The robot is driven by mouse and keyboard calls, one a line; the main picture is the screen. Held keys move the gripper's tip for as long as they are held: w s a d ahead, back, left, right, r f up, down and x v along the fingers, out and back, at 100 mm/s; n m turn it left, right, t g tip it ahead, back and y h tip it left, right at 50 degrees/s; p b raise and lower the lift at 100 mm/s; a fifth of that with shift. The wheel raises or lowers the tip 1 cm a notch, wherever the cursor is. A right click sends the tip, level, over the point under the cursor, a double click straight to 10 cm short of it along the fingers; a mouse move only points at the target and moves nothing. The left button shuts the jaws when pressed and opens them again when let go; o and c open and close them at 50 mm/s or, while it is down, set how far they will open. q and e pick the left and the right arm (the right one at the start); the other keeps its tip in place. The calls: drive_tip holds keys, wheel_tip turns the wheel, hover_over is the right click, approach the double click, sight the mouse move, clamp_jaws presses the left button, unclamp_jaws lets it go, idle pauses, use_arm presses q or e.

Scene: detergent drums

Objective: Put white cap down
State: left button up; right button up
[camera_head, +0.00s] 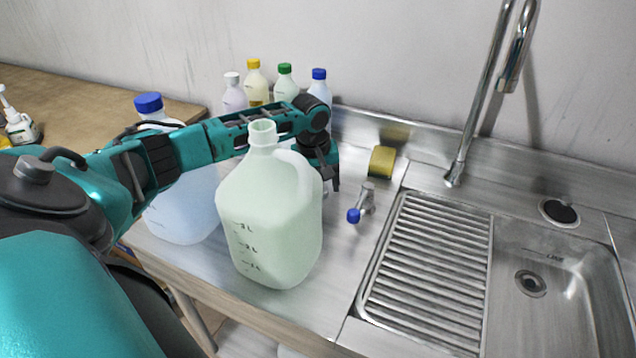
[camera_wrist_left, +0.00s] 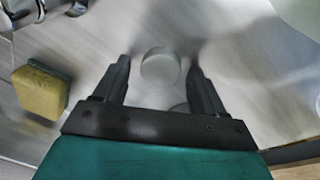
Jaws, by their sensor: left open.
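The white cap (camera_wrist_left: 160,66) shows in the left wrist view as a round disc on the metal counter, between the two fingertips. My left gripper (camera_wrist_left: 158,68) is open around it, with a gap visible on each side. In the head view my left gripper (camera_head: 331,183) points down at the counter behind the large pale green jug (camera_head: 265,220), and I cannot make out the cap clearly there. The jug is upright and its mouth is uncapped. My right gripper is not in view.
A blue-capped jug (camera_head: 185,205) stands left of the green one, under my arm. Several small bottles (camera_head: 285,85) stand at the back. A yellow sponge (camera_head: 382,161) and a blue-ended tap (camera_head: 357,211) are right of the gripper. A ribbed drainboard (camera_head: 430,265) and sink lie further right.

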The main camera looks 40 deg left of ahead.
use_arm(q)
wheel_tip(320, 180, up, 13)
drive_tip(key=s, duration=0.1)
drive_tip(key=shift+s, duration=0.4)
idle(0.5)
